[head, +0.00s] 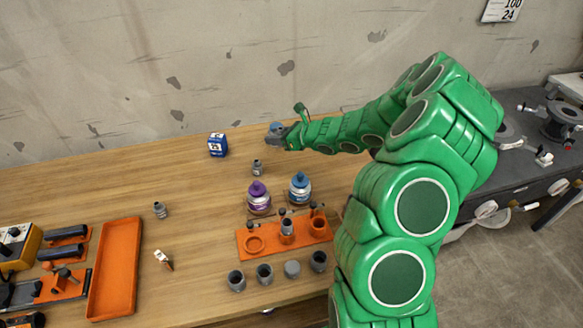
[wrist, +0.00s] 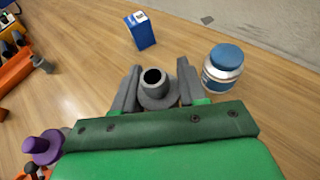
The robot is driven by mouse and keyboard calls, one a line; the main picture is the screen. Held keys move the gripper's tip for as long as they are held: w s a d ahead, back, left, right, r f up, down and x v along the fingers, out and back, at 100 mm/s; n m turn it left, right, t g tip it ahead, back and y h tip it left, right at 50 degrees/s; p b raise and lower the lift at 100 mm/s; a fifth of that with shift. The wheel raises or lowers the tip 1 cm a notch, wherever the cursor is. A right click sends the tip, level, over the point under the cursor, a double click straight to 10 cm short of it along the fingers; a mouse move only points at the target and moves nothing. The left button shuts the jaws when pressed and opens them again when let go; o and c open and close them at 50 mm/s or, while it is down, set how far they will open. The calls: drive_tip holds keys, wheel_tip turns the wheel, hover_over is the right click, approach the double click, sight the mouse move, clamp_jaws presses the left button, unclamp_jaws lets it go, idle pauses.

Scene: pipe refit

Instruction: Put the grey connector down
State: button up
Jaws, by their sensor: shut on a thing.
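My gripper (head: 277,137) is at the far side of the wooden table, near the wall. In the wrist view my gripper (wrist: 156,90) is shut on a grey connector (wrist: 153,78), a short tube with a wide flange. Its open end faces the camera. In the head view the held connector is too small to tell from the grey fingers. I cannot tell whether its underside touches the table.
A blue box (head: 217,145) and a blue-lidded jar (wrist: 223,68) stand near my gripper. An orange rack (head: 284,238) and orange tray (head: 115,270) are in front. The back left is clear.

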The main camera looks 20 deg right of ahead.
sight(288, 165)
drive_tip(key=shift+s+d+f, duration=0.1)
drive_tip(key=shift+d+f, duration=0.45)
drive_tip(key=shift+f, duration=1.3)
drive_tip(key=shift+s+d+f, duration=0.15)
drive_tip(key=shift+d+f, duration=0.45)
drive_tip(key=shift+f, duration=1.2)
drive_tip(key=shift+s+d+f, duration=0.1)
drive_tip(key=shift+d+f, duration=0.45)
drive_tip(key=shift+f, duration=1.3)
drive_tip(key=o, duration=1)
drive_tip(key=shift+f, duration=0.1)
drive_tip(key=shift+o, duration=0.2)
drive_tip(key=shift+d+r, duration=0.1)
drive_tip(key=shift+r, duration=0.1)
drive_tip(key=shift+v, duration=5.9)
drive_tip(key=shift+s+f, duration=0.1)
